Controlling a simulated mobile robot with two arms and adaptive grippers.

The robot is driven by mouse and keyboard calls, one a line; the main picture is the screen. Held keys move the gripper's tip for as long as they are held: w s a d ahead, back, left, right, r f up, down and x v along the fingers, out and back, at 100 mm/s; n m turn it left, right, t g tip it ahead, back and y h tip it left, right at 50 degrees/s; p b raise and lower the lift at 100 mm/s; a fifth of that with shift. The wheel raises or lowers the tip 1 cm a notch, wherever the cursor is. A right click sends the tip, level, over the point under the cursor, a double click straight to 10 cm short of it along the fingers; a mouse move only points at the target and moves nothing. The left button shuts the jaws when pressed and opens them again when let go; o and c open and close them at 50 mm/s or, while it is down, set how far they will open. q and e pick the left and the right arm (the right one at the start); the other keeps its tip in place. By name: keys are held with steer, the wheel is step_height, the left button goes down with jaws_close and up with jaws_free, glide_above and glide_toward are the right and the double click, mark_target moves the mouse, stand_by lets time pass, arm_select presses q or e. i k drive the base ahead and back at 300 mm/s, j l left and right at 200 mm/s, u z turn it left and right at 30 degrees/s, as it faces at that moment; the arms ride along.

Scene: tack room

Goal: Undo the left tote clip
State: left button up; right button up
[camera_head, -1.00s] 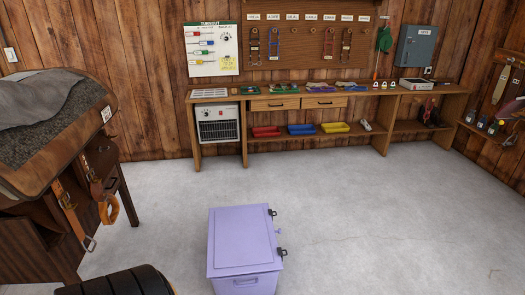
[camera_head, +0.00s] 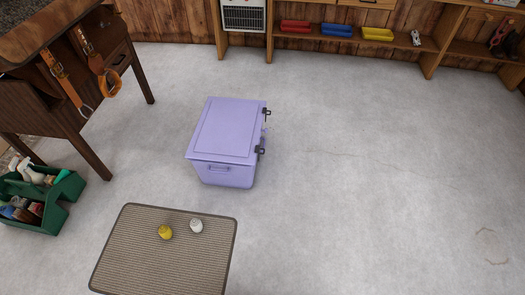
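The tote is a lilac lidded box (camera_head: 222,135) standing on the floor near the middle of the view, with its lid down. Two dark clips sit along its right side: a nearer one (camera_head: 260,150) and a farther one (camera_head: 267,111). A small lilac fitting (camera_head: 265,130) shows between them. The clips are too small to tell clearly whether either is fastened. The side below the clips is mostly turned away. Neither of my grippers is in view.
A ribbed mat (camera_head: 130,250) with a yellow ball (camera_head: 165,232) and a white ball (camera_head: 196,225) lies in front. A green caddy (camera_head: 45,222) with bottles stands left, by a wooden stand (camera_head: 75,140). Shelves (camera_head: 435,50) line the back. Floor right of the tote is clear.

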mark_target(258, 149)
steer(key=k+l+u, duration=0.35)
steer(key=k+l, duration=0.3)
steer(key=k, duration=0.4)
steer(key=i+z, duration=0.3)
steer(key=i, duration=0.2)
steer(key=i+j+z, duration=0.1)
steer(key=i+z, duration=0.25)
steer(key=i, duration=0.2)
steer(key=i+j+z, duration=0.3)
steer(key=i, duration=0.2)
